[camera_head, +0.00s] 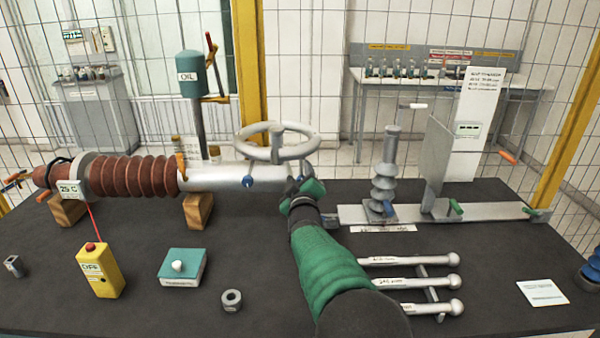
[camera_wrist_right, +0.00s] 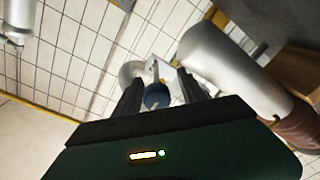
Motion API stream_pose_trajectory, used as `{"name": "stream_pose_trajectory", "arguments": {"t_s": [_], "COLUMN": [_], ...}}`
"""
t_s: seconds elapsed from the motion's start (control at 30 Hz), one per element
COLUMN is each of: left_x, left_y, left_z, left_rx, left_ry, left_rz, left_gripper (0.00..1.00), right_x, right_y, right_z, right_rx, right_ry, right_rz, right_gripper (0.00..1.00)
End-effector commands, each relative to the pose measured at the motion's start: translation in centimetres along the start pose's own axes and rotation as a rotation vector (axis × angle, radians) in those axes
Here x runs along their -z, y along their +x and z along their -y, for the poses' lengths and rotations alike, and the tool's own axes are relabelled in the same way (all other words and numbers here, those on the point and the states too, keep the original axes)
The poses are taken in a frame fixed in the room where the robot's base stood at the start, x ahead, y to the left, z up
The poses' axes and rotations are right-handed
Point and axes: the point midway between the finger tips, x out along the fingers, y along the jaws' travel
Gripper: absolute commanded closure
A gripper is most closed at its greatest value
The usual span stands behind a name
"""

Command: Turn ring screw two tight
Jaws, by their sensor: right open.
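The bushing lies on wooden blocks, with a ribbed brown part (camera_head: 130,176) and a smooth grey cylinder (camera_head: 225,177). A blue round screw head (camera_head: 248,182) sits on the grey cylinder's front side. My right gripper (camera_head: 302,186) is at the cylinder's right end, below the handwheel (camera_head: 277,145). In the right wrist view my right gripper (camera_wrist_right: 160,92) is open, with a dark blue round screw head (camera_wrist_right: 157,96) between or just beyond its fingers. I cannot tell whether they touch it, nor which screw is number two. The grey cylinder (camera_wrist_right: 225,65) also shows there. My left gripper is not in view.
A yellow box (camera_head: 99,270), a teal box (camera_head: 183,267) and a nut (camera_head: 232,300) stand on the dark table's front left. Grey rods (camera_head: 410,282) lie right of my right arm. A rail (camera_head: 480,212) with a ribbed insulator (camera_head: 383,180) stands behind them.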

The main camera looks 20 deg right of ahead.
Motion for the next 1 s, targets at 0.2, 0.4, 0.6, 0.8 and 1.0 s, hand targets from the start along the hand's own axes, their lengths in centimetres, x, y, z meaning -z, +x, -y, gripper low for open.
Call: {"name": "stream_pose_trajectory", "arguments": {"t_s": [0.2, 0.4, 0.6, 0.8, 1.0], "left_x": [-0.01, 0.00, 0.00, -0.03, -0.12], "left_y": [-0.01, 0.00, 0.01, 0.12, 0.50], "left_z": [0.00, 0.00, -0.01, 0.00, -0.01], "left_rx": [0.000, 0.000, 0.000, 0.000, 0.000], "left_ry": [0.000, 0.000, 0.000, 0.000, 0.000], "left_rz": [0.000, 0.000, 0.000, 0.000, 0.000], "left_gripper": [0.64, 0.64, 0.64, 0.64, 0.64], "right_x": [-0.18, -0.21, -0.28, -0.35, -0.43], "right_y": [0.21, 0.24, 0.23, 0.21, 0.20], "right_z": [0.05, 0.14, 0.21, 0.30, 0.39], "right_rx": [0.001, 0.002, 0.004, 0.005, 0.003], "right_ry": [0.000, 0.000, 0.000, 0.016, 0.091], "right_rz": [0.002, 0.002, 0.004, 0.004, 0.002], "right_gripper": [0.66, 0.92, 1.00, 1.00, 1.00]}}
